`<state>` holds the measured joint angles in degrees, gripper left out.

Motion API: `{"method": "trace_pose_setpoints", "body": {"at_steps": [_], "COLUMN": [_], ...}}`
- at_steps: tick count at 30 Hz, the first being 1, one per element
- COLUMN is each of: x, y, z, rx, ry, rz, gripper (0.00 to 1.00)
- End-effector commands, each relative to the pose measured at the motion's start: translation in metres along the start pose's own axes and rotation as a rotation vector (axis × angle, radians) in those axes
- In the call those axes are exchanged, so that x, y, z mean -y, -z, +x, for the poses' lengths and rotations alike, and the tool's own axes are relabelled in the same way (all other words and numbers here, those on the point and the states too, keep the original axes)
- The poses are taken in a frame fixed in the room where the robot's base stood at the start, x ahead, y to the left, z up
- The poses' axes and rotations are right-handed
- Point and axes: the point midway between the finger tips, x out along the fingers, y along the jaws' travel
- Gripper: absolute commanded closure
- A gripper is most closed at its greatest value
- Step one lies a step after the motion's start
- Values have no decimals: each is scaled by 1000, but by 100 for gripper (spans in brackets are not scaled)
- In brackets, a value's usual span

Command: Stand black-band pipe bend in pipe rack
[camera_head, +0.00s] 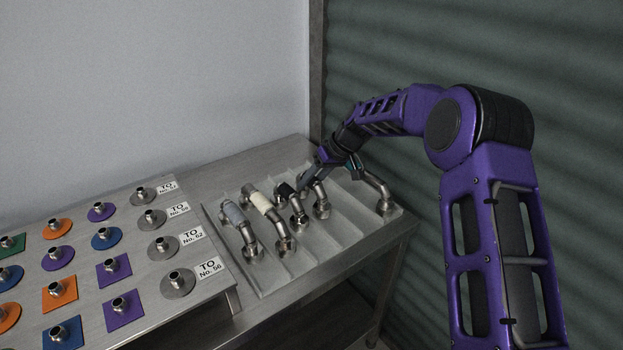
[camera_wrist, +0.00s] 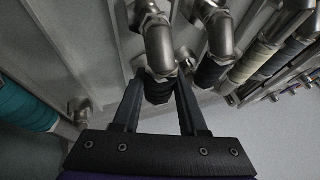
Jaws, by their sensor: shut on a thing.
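My gripper (camera_head: 318,165) reaches down from the right onto a pipe bend (camera_head: 321,206) in the grey ribbed tray. In the wrist view, the fingers of my gripper (camera_wrist: 158,100) are shut around this bend's dark, black-looking band (camera_wrist: 158,90); its bare metal elbow (camera_wrist: 160,45) points away from the gripper. In the head view my gripper hides the band. A neighbouring bend (camera_head: 298,216) just left of it also has a dark band, which also shows in the wrist view (camera_wrist: 208,72). Which frame, if any, is the pipe rack is not clear.
At left, a raised metal board (camera_head: 190,310) carries several short stubs on coloured plates, with number labels. A wall stands behind.

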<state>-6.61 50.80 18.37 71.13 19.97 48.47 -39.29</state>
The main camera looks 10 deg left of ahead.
Motion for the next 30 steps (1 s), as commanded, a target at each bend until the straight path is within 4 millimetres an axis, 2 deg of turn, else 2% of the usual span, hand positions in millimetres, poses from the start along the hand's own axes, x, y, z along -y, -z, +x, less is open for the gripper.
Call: {"method": "trace_pose_setpoints", "body": {"at_steps": [21, 22, 27, 30], "x": [-1, -1, -1, -1], "y": [-1, -1, -1, -1], "z": [4, 3, 3, 4], "rx": [-1, -1, -1, -1], "ry": [0, 0, 0, 0], "rz": [-1, -1, -1, -1], "gripper": [100, 53, 23, 23]}}
